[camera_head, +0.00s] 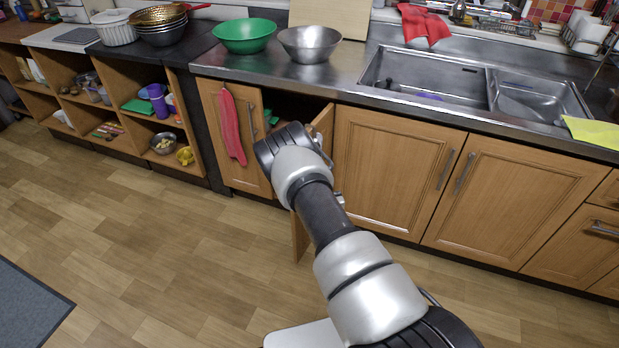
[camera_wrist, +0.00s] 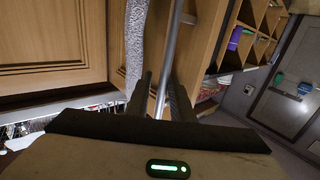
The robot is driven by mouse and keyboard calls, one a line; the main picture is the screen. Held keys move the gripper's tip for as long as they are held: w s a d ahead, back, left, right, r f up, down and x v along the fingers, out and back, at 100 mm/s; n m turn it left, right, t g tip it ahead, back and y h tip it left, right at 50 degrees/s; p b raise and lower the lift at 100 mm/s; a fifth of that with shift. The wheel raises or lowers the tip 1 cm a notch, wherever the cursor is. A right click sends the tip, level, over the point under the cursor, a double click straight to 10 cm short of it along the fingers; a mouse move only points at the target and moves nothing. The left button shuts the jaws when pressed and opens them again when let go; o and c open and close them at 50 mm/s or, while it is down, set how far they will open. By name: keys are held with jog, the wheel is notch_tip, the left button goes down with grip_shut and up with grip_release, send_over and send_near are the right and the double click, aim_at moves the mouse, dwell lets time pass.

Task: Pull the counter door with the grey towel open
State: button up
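In the head view a counter door (camera_head: 300,238) stands ajar, swung out from a dark opening below the worktop. My arm covers most of it. The grey towel (camera_wrist: 136,45) shows in the wrist view as a speckled strip hanging beside a metal bar handle (camera_wrist: 170,50); in the head view it is hidden. My gripper (camera_wrist: 161,76) has its two dark fingers on either side of the bar, with gaps visible between fingers and bar. It looks open around the handle. In the head view my arm hides the fingers.
A red towel (camera_head: 232,128) hangs on the closed door to the left. Closed doors (camera_head: 390,165) continue to the right under the sink (camera_head: 430,80). Open shelves (camera_head: 130,110) stand at the far left. The wooden floor (camera_head: 150,240) in front is clear.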

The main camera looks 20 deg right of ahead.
jog(key=shift+s+a+f, duration=0.1)
jog(key=shift+s+a, duration=0.05)
jog(key=shift+a, duration=0.1)
jog(key=s+p, duration=0.5)
jog(key=s, duration=1.2)
jog(key=shift+d, duration=0.45)
jog(key=shift+s, duration=0.1)
